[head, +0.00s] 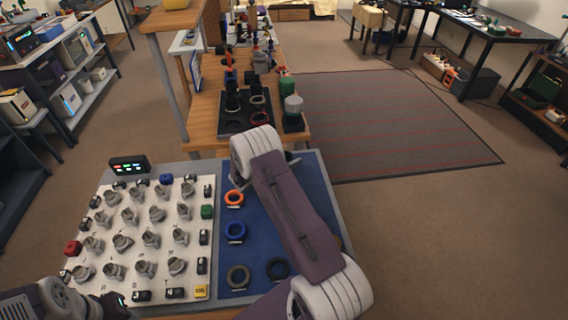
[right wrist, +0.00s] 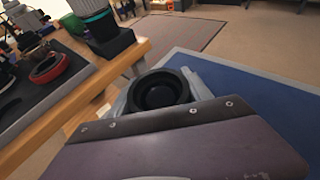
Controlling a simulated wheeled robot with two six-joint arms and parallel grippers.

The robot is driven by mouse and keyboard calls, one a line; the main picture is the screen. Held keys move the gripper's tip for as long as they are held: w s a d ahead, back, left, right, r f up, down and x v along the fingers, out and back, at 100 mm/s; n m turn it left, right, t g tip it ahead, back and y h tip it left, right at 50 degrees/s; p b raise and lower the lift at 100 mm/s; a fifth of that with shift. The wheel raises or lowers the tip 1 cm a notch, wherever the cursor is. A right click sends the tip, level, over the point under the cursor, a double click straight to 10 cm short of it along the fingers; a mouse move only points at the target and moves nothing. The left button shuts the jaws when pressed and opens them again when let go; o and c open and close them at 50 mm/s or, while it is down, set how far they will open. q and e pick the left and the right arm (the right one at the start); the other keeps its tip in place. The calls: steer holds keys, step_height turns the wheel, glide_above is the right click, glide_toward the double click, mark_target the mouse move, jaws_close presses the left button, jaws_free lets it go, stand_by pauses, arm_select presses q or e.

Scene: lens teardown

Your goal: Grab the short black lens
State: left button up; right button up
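The short black lens (right wrist: 160,92) is a low, round black barrel with a hollow top, in the right wrist view. The two grey fingers of my right gripper (right wrist: 161,94) lie against its opposite sides and look shut on it. In the head view my right gripper (head: 266,170) is over the far end of the blue mat, and my arm hides the lens there. I cannot tell whether the lens touches the surface below. My left gripper (head: 113,306) is at the bottom left corner, partly cut off; its opening is unclear.
The blue mat (head: 259,219) bears an orange ring (head: 234,198), a blue ring (head: 235,232) and dark rings. A white board (head: 188,249) with several grey knobs lies left. Beyond, a wooden bench (head: 207,106) holds a black tray (head: 229,125) with lens parts.

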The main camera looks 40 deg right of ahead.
mark_target(290, 153)
step_height(290, 153, up, 4)
steer(key=shift+s+d+r, duration=0.15)
steer(key=shift+r, duration=0.1)
steer(key=s+d+r, duration=0.4)
steer(key=s+r, duration=0.2)
steer(key=s, duration=0.4)
steer(key=shift+s+r, duration=0.2)
steer(key=shift+s, duration=0.05)
